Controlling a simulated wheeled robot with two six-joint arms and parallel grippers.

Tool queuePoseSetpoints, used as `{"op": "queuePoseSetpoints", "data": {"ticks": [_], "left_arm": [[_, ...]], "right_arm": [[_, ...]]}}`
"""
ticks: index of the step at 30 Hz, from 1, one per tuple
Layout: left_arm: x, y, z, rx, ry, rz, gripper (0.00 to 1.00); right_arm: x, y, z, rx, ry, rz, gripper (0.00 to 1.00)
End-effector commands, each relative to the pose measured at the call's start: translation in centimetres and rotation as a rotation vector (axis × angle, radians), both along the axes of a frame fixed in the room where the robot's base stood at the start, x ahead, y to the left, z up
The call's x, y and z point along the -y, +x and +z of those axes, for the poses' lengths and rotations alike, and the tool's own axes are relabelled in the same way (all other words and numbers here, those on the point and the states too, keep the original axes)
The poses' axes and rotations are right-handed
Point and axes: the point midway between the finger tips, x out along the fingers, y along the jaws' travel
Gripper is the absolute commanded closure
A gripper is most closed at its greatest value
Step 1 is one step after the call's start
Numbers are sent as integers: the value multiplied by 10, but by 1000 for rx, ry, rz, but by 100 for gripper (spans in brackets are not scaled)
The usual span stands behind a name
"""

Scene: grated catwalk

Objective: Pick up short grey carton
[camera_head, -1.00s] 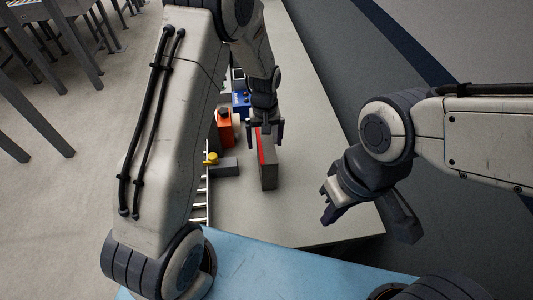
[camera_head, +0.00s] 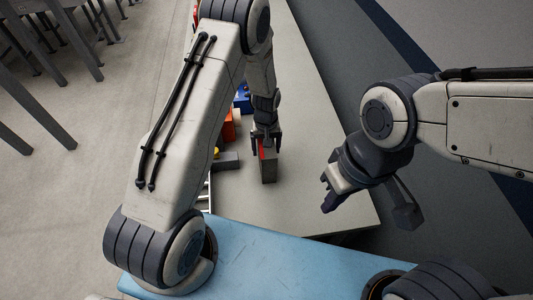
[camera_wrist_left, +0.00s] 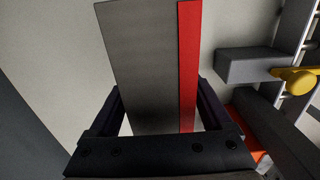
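The short grey carton (camera_head: 268,169) stands on the grey table, with a red strip along one side. In the left wrist view the carton (camera_wrist_left: 150,60) fills the space between the fingers, its red strip on the right. My left gripper (camera_head: 266,143) is at the carton's far upper part, one finger on each side, and hides part of it. Narrow gaps show beside the carton in the left wrist view, so the fingers look open around it; contact at the tips is unclear. My right gripper (camera_head: 327,192) is empty above the table's right edge, its fingers apart.
Left of the carton are a small grey block (camera_head: 227,160), an orange item (camera_head: 228,130) and a blue item (camera_head: 242,101), partly behind my left arm. A yellow part (camera_wrist_left: 298,80) lies by the block. The table (camera_head: 310,205) is clear to the right and in front.

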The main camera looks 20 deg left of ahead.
Motion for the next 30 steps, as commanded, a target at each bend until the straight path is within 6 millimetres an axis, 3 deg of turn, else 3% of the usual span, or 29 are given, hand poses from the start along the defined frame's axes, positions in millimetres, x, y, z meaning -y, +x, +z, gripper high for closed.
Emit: {"op": "queuePoseSetpoints", "data": {"ticks": [1,5,6,19,25,30], "left_arm": [[0,0,0,0,0,0,41],[0,0,0,0,0,0,90],[0,0,0,0,0,0,94],[0,1,10,4,0,0,94],[0,2,38,8,-1,0,94],[29,-27,61,5,-1,-7,94]], "right_arm": [[0,0,0,0,0,0,100],[0,0,0,0,0,0,100],[0,0,0,0,0,0,100],[0,0,-7,0,0,-1,100],[0,0,-25,0,0,-4,100],[0,0,-41,-1,0,-7,100]]}}
